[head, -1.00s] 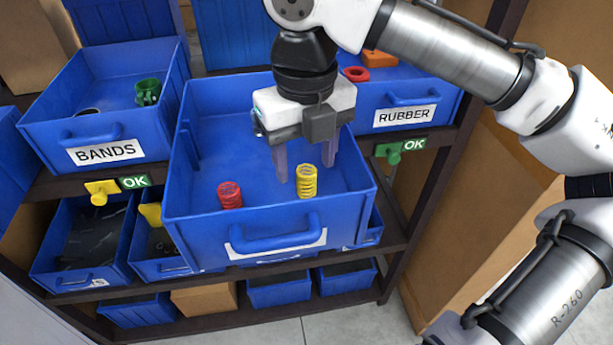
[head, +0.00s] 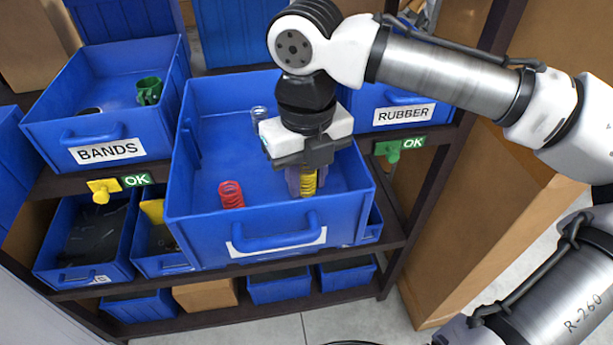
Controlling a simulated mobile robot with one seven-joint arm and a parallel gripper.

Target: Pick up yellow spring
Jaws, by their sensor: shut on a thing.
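The yellow spring (head: 308,183) stands in the right front part of the pulled-out blue bin (head: 268,217). My gripper (head: 302,183) points down into this bin, with its fingers shut on the yellow spring. The fingers and gripper body hide part of the spring. I cannot tell whether the spring still touches the bin floor.
A pale clear spring-like item (head: 259,115) is behind my gripper in the bin. The BANDS bin (head: 107,151) is at left with a green part (head: 149,91). The RUBBER bin (head: 404,115) is at right. The bin's front wall and handle (head: 277,238) stand close before the spring.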

